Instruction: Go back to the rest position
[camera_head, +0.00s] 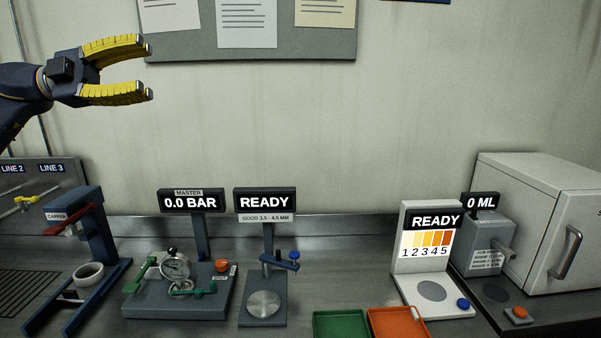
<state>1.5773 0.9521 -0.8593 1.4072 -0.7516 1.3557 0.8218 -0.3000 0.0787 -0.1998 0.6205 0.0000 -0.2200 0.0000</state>
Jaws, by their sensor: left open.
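My left gripper (148,68) is at the upper left, raised well above the bench in front of the wall. Its two yellow-padded fingers are spread apart and point right, with nothing between them. It touches nothing. My right gripper does not show in this view.

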